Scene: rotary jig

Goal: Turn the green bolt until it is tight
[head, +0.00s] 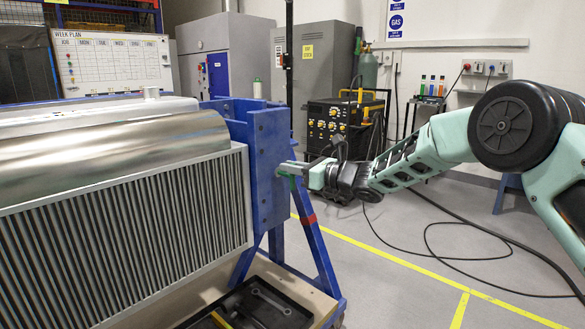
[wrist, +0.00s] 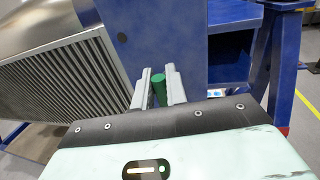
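The green bolt (wrist: 158,86) shows in the wrist view as a short cylinder at the blue upright plate. It stands between the two grey fingers of my gripper (wrist: 159,88), one finger on each side. The fingers are close to the bolt, and I cannot tell whether both touch it. In the head view, my gripper (head: 293,170) reaches in from the right to the blue plate.
The blue stand (head: 268,150) carries a large finned metal unit (head: 120,235) on the left. A black tray (head: 262,305) lies low under it. Cables (head: 440,255) run over the floor on the right. The floor beside the stand is otherwise open.

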